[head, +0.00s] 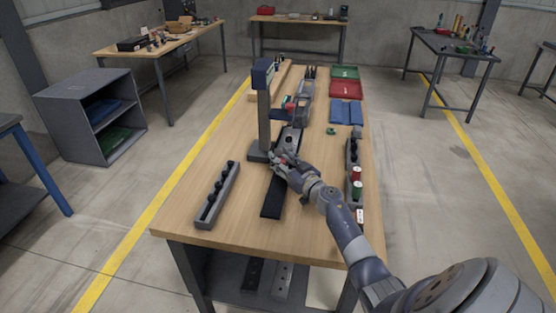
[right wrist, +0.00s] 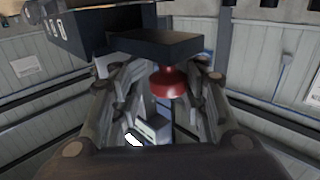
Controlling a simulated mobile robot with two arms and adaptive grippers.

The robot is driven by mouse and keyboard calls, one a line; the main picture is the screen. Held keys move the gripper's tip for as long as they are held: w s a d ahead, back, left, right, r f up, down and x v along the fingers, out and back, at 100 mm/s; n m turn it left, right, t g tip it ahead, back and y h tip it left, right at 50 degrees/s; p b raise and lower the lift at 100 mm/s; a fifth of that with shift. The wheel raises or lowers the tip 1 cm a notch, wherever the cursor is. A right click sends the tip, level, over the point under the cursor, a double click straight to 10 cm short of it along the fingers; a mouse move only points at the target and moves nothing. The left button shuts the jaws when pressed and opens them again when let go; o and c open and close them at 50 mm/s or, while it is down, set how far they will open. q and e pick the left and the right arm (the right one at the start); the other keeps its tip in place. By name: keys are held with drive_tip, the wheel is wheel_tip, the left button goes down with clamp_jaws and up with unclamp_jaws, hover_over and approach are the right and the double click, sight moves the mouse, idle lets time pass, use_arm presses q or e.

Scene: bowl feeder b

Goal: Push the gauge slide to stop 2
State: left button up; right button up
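A tall grey post with a dark blue head (head: 262,75) stands on the bench, left of my right gripper. A flat black strip (head: 273,198) lies along the bench top below that gripper. My right gripper (head: 281,160) is low over the bench by the post's foot. In the right wrist view its fingers (right wrist: 155,85) are spread, with a red knob (right wrist: 168,83) under a dark block (right wrist: 157,43) between them near the tips. I cannot tell whether a finger touches the knob. The gauge slide and its stop marks cannot be made out in the head view. My left gripper is not in view.
A grey trough with dark round pieces (head: 216,195) lies at the bench's left front. A holder with dark pieces (head: 352,152) and red and green spools (head: 357,174) lines the right edge. Green, red (head: 346,89) and blue trays stand farther back. The left middle of the wooden top is clear.

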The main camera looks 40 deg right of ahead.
drive_tip(key=shift+s+d, duration=0.2)
drive_tip(key=shift+s, duration=0.05)
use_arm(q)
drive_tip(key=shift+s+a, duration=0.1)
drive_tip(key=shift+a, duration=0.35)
use_arm(e)
drive_tip(key=shift+a, duration=0.1)
drive_tip(key=shift+w, duration=0.1)
drive_tip(key=shift+a+r, duration=0.1)
drive_tip(key=shift+r, duration=0.1)
wheel_tip(320, 180, up, 6)
drive_tip(key=shift+w+r, duration=0.1)
drive_tip(key=shift+r, duration=0.15)
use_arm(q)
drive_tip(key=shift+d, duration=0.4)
use_arm(e)
drive_tip(key=shift+r, duration=1.5)
